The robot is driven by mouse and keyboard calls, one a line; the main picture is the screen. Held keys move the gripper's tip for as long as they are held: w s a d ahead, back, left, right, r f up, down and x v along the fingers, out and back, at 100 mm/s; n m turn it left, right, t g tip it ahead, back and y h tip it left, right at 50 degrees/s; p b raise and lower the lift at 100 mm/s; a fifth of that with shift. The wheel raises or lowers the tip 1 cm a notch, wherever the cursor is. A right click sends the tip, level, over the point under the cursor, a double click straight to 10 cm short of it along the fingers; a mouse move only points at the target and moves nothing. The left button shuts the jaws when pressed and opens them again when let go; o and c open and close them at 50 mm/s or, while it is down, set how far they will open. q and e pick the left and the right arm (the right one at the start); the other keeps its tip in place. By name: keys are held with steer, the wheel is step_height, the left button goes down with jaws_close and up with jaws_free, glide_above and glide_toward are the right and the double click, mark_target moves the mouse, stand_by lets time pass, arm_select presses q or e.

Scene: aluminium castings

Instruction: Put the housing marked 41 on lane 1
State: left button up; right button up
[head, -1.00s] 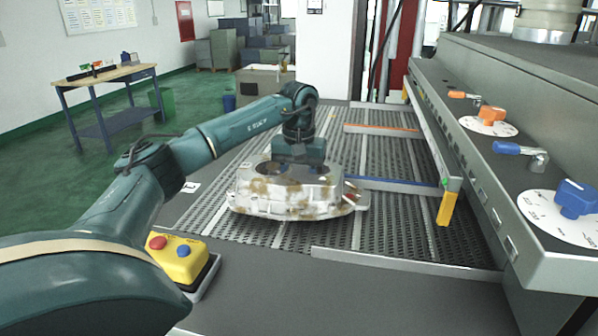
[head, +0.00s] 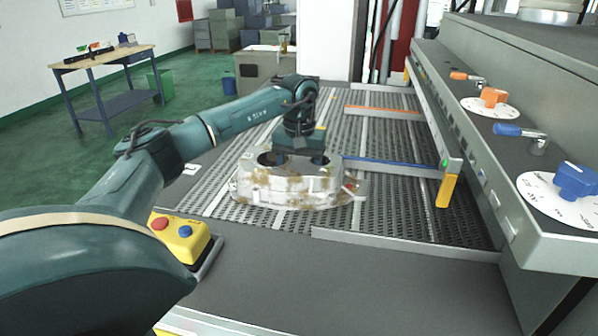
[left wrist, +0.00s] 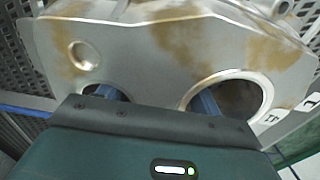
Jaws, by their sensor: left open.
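The housing (head: 290,188) is a pale casting with brown stains. It sits on or just above the grey slatted lane bed, and any small gap beneath is unclear. My left gripper (head: 292,158) is over its top, open. In the left wrist view the housing (left wrist: 150,50) fills the picture, and the two blue fingers of my left gripper (left wrist: 156,98) reach into two separate round openings. Whether they press on the walls is unclear. My right gripper is out of view.
A blue divider (head: 395,168) and an orange divider (head: 385,112) cross the slatted bed (head: 400,215). A yellow-ended post (head: 446,190) stands at right, by a console with a blue knob (head: 575,180). A yellow button box (head: 180,240) stands at front left. Slats beyond the housing are free.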

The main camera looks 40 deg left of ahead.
mark_target(299, 161)
arm_select(q)
step_height(299, 161, up, 12)
steer(key=shift+r+b, duration=0.1)
steer(key=shift+b, duration=0.55)
stand_by(0.3)
